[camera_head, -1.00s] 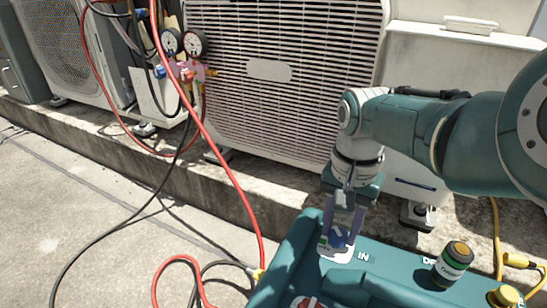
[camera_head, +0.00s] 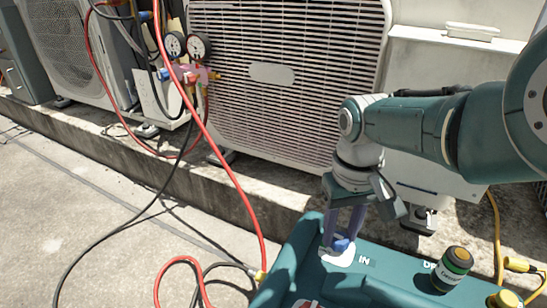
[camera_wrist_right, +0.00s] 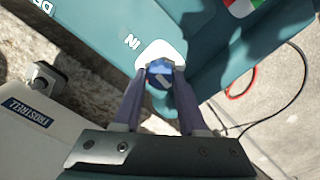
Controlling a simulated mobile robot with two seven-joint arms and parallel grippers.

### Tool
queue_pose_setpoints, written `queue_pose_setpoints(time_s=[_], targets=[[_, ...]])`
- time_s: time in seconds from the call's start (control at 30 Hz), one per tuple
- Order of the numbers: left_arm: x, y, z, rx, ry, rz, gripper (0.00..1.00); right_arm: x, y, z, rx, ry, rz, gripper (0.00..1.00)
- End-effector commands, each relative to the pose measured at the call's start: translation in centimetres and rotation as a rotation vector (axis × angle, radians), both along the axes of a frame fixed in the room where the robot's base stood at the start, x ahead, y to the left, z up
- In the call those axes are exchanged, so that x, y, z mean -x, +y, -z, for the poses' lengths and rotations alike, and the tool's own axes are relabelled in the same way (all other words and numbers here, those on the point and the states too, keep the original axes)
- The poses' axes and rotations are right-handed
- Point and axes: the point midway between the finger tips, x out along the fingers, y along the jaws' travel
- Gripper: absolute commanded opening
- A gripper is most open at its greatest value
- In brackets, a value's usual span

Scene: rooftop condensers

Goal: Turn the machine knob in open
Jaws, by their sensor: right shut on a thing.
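The blue IN knob (camera_head: 341,245) sits on a white plate (camera_head: 336,258) on top of the teal machine (camera_head: 390,280), beside the label IN. My right gripper (camera_head: 343,238) comes down from above and is shut on the knob. In the right wrist view the knob (camera_wrist_right: 160,72) is between the two fingertips of the right gripper (camera_wrist_right: 160,78), with a pale bar mark across its face. The fingers hide part of the knob's sides. My left gripper is not in view.
A yellow fitting (camera_head: 505,298) is at the lower right. Red and black hoses run left of the machine from the gauges (camera_head: 187,46). Condensers stand behind on a concrete ledge.

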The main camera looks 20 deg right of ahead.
Motion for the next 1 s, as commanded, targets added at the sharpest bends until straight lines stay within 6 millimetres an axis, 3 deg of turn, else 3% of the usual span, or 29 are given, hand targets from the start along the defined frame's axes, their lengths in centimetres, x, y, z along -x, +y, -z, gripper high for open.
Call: queue_pose_setpoints(time_s=[0.57,0.6,0.83,1.0], targets=[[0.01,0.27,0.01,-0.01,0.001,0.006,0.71,0.0,-0.03,0.01,0.001,0.0,-0.027,0.0],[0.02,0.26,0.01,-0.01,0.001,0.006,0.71,0.0,-0.03,0.01,0.001,0.0,-0.027,0.45],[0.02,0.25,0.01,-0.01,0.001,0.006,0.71,0.0,-0.02,0.01,0.0,0.0,-0.027,0.71],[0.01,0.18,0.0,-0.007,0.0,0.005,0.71,0.0,-0.01,0.01,0.0,0.0,-0.027,0.71]])
